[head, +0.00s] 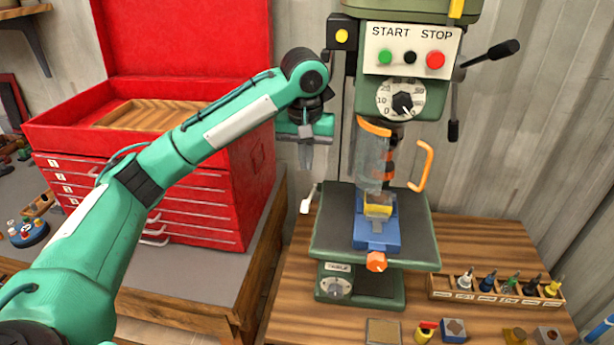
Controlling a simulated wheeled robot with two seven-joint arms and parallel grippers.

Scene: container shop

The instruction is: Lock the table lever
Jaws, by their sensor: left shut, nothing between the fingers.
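The drill press stands on the wooden bench, with its green work table (330,239) in the middle of the head view. A lever with a white knob (306,206) sticks up at the table's left edge; I take it to be the table lever. My left gripper (305,168) points down with its fingers shut and empty. In the picture it is just above the lever knob, with a gap between them. A label and a round dial (336,288) show on the base below the table. My right gripper is not in view.
A blue vise (376,242) with an orange knob sits on the table under a clear guard (371,160). A red tool chest (190,215) stands close behind my left arm. A rack of small bits (495,290) lies at right.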

